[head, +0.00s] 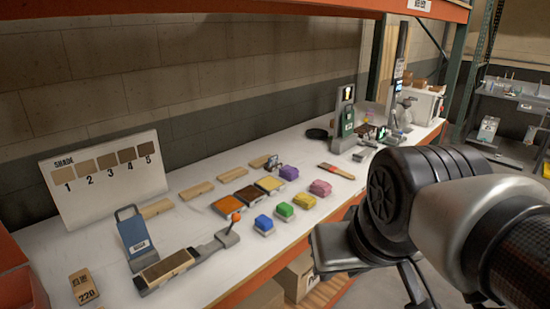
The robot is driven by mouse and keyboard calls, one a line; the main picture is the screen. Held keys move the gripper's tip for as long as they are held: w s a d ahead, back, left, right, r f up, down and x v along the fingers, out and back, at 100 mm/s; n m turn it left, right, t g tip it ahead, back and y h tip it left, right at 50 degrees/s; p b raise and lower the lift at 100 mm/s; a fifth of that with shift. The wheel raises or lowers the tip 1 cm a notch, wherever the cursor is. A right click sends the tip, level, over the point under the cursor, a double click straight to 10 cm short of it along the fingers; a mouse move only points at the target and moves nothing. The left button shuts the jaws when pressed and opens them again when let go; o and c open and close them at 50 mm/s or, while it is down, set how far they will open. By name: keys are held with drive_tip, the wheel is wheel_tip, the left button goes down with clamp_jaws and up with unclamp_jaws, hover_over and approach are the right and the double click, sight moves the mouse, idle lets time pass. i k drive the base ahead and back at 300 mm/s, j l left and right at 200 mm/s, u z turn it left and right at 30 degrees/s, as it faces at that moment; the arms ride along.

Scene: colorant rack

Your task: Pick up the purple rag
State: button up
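The purple rag (288,173) is a small folded purple block on the white shelf top, near the middle of the head view. It lies behind a pink rag (320,188) and to the right of a tray with yellow-orange contents (269,184). My gripper (365,262) is at the lower right, in front of the shelf edge and well apart from the purple rag. Its fingers are mostly hidden by my wrist, so their opening cannot be made out.
Yellow (304,201), green (284,211) and blue (264,224) rags lie nearer the front edge. A brush (336,171) lies right of the purple rag. A green-fronted device (346,122) stands behind. An orange beam (290,250) edges the shelf.

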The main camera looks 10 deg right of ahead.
sight(288, 173)
drive_tip(key=i+l+u, duration=0.25)
drive_tip(key=i+l, duration=0.2)
drive_tip(key=l, duration=0.15)
drive_tip(key=i+l+u, duration=0.15)
drive_tip(key=l, duration=0.2)
drive_tip(key=i+l+u, duration=0.1)
drive_tip(key=i+l, duration=0.15)
drive_tip(key=i+l+u, duration=0.15)
drive_tip(key=l, duration=0.3)
drive_tip(key=i+l+u, duration=0.15)
drive_tip(key=l, duration=0.25)
drive_tip(key=i+l+u, duration=0.1)
drive_tip(key=l, duration=0.3)
drive_tip(key=i, duration=0.05)
